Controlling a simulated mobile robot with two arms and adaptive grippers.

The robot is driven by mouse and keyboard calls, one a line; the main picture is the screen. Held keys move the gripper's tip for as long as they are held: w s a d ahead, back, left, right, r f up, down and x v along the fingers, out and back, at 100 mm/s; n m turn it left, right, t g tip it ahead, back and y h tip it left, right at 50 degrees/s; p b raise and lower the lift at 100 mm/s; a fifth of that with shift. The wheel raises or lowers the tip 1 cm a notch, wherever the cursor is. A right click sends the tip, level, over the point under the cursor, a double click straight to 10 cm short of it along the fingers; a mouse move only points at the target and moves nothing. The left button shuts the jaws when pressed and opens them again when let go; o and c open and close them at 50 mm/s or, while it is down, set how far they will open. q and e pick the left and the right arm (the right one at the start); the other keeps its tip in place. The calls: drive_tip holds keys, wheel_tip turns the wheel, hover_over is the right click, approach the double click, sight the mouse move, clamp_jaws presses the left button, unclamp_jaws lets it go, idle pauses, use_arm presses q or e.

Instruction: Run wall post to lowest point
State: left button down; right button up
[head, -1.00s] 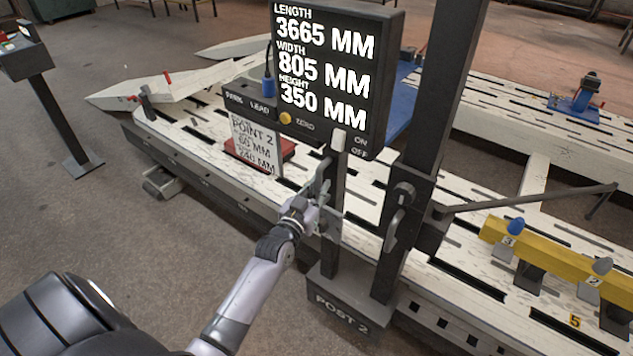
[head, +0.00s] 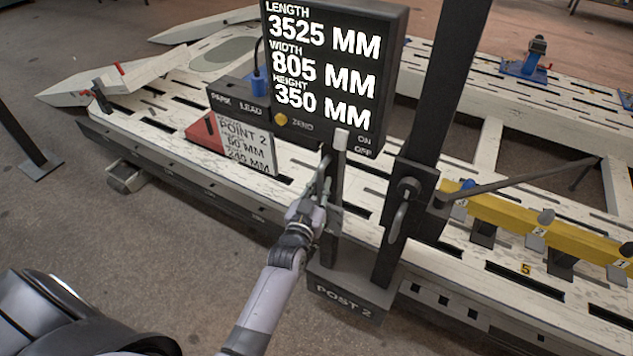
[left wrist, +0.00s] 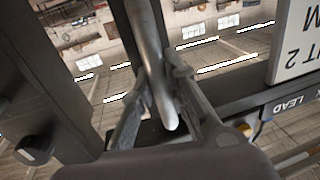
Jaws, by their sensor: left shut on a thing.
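The wall post (head: 425,130) is a dark upright column on a base marked POST 2 (head: 348,302), at the near side of the white slotted bench (head: 140,118). Its display box (head: 328,75) reads length 3525 mm, width 805 mm, height 350 mm. My left gripper (head: 318,195) is shut on the post's grey handle (left wrist: 150,50), below the display. In the left wrist view the gripper's fingers (left wrist: 165,110) close around this bar. A white card (head: 246,146) reads POINT 2, 60 mm, 240 mm. My right gripper is not in view.
A yellow beam (head: 540,230) with numbered tags lies along the bench at right, and a thin arm (head: 520,184) from the post reaches over it. A blue fixture (head: 525,66) stands at the back.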

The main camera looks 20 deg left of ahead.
use_arm(q)
drive_tip(key=shift+a, duration=0.1)
idle(0.3)
drive_tip(key=c, duration=1.6)
unclamp_jaws()
drive_tip(key=shift+o, duration=0.2)
drive_tip(key=s+d, duration=0.1)
drive_tip(key=s, duration=1.1)
drive_tip(key=shift+d, duration=0.25)
